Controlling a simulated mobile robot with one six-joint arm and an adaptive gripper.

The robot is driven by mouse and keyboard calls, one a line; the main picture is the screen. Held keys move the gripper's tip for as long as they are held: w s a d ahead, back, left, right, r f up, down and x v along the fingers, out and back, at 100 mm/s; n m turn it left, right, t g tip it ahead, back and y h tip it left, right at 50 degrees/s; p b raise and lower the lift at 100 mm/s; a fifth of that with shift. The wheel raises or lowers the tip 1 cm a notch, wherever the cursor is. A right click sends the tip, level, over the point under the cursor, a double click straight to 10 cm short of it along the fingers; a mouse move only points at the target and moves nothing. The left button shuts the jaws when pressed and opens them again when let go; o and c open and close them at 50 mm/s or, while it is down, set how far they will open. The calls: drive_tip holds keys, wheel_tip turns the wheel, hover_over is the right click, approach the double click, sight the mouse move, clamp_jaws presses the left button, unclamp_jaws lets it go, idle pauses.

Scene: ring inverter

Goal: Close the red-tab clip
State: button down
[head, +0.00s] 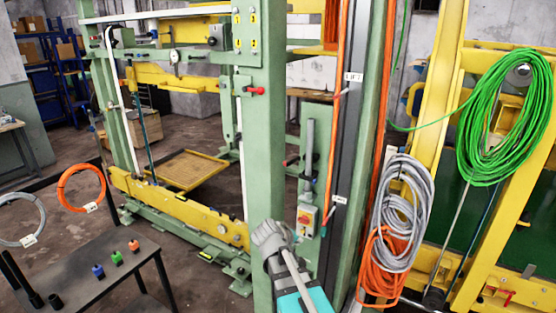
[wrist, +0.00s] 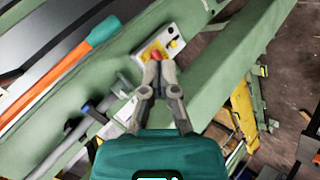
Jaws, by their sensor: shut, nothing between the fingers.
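My gripper (wrist: 159,70) is shut and empty in the wrist view. Its two fingertips meet just in front of a small pale switch box (wrist: 171,43) with a red knob (wrist: 155,56) and yellow parts. I cannot tell whether the tips touch it. The box also shows in the head view (head: 306,219), on the green frame. An orange cable (head: 341,60) runs down beside a dark channel, with small white labels along it. I cannot make out the red-tab clip for certain, nor whether it is open or closed.
A green post (head: 262,130) stands left of the switch box. Coiled grey cable (head: 402,215) and green cable (head: 507,115) hang at the right. A dark table (head: 85,262) at lower left holds small coloured pieces. A grey bar handle (wrist: 92,115) lies left of my fingers.

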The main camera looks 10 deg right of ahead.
sight(292, 161)
drive_tip(key=w+a+r+n+t+h+p, duration=0.1)
drive_tip(key=w+a+r+n+t+p, duration=0.1)
drive_tip(key=w+r, duration=0.4)
drive_tip(key=w+a+r+n+t+h+p, duration=0.1)
drive_tip(key=w+a+r+n+t, duration=0.3)
drive_tip(key=r, duration=0.7)
drive_tip(key=w+n+t+p, duration=0.1)
drive_tip(key=w+n+t, duration=0.1)
drive_tip(key=w+t, duration=0.1)
drive_tip(key=shift+a+r+n+p, duration=0.25)
drive_tip(key=shift+a+n+p, duration=0.05)
drive_tip(key=shift+a, duration=0.1)
drive_tip(key=shift+d, duration=0.1)
drive_tip(key=shift+x, duration=4.95)
drive_tip(key=shift+s+a+r+t, duration=0.15)
drive_tip(key=shift+a+t, duration=0.1)
drive_tip(key=shift+t, duration=0.05)
drive_tip(key=shift+y, duration=0.3)
drive_tip(key=shift+s+d+n, duration=0.1)
drive_tip(key=shift+d+n, duration=0.15)
drive_tip(key=shift+n, duration=0.05)
